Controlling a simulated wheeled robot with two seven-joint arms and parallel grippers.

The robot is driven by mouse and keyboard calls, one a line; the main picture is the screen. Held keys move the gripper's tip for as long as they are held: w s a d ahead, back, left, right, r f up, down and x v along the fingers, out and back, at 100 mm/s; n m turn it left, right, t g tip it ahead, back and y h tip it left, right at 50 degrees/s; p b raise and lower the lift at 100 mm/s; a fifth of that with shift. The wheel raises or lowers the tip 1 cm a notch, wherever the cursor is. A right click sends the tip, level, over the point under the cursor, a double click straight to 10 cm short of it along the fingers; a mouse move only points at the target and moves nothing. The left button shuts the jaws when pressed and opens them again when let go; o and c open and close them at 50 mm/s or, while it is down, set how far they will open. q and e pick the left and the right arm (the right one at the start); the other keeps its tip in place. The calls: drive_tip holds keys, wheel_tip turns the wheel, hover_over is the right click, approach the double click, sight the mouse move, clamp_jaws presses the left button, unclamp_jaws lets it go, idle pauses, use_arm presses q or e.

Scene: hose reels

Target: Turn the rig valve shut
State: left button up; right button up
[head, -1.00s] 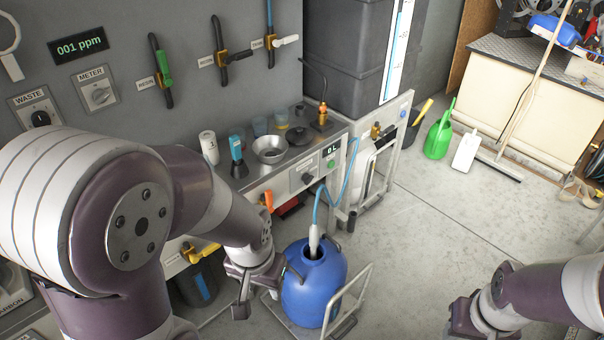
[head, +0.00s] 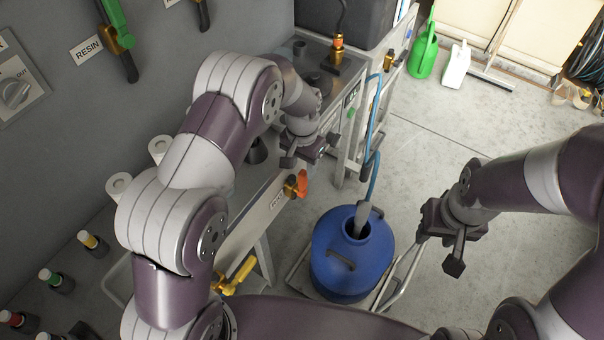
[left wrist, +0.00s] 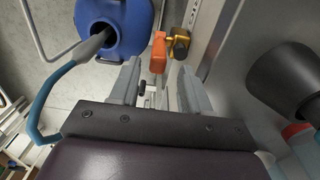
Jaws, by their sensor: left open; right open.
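A brass valve with an orange handle (head: 302,184) sits on the front panel of the bench, beside a small label too small to read surely. My left gripper (head: 309,156) is open and empty, just above and beyond this valve in the head view. In the left wrist view, the orange handle (left wrist: 158,52) lies ahead, lined up between the open fingertips (left wrist: 158,70) and apart from them. Its brass body (left wrist: 179,43) is to the right of the handle. My right gripper (head: 440,248) is open and empty, to the right of the blue jug.
The blue jug (head: 350,258) stands on a low cart with a blue hose (head: 373,165) and grey nozzle in its mouth. A yellow-handled valve (head: 236,277) is lower left on the bench. Green (head: 424,50) and white (head: 456,65) cans stand behind.

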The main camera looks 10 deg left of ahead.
sight(304, 171)
use_arm(q)
wheel_tip(304, 171, down, 3)
drive_tip(key=shift+s+d+r, duration=0.1)
drive_tip(key=shift+s+d, duration=0.05)
drive_tip(key=shift+f, duration=0.55)
clamp_jaws()
drive_tip(key=shift+w+r, duration=0.1)
drive_tip(key=shift+w, duration=0.1)
drive_tip(key=w+g+p, duration=0.1)
drive_tip(key=p, duration=0.2)
drive_tip(key=w+g+y+p, duration=0.1)
drive_tip(key=p, duration=0.3)
drive_tip(key=shift+d+g, duration=0.3)
drive_tip(key=shift+d, duration=0.1)
unclamp_jaws()
